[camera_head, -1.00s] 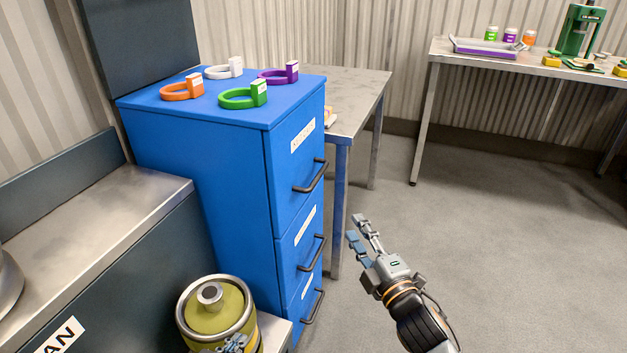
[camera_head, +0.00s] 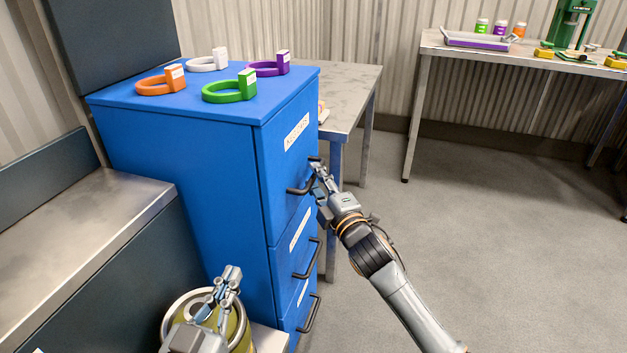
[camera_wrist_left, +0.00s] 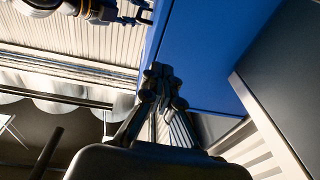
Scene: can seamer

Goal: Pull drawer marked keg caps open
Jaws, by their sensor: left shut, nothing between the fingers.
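The blue cabinet (camera_head: 190,170) has three stacked drawers, all flush with its front. The top drawer (camera_head: 285,165) carries a white label (camera_head: 297,132) that seems to read keg caps, and a dark bar handle (camera_head: 298,190). My right gripper (camera_head: 318,178) is at that handle, its fingers overlapping the handle's right part; whether they are closed around it is unclear. My left gripper (camera_head: 230,283) is shut and empty, low in front of the cabinet's left side and over the yellow-green keg. In the left wrist view its fingers (camera_wrist_left: 163,80) are together, near the blue cabinet (camera_wrist_left: 215,45).
Orange (camera_head: 160,83), white (camera_head: 207,62), green (camera_head: 230,88) and purple (camera_head: 268,67) rings lie on the cabinet top. A keg (camera_head: 240,330) stands at the bottom. A steel counter (camera_head: 90,225) is at left, a table (camera_head: 350,95) behind. Open floor (camera_head: 480,230) lies right.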

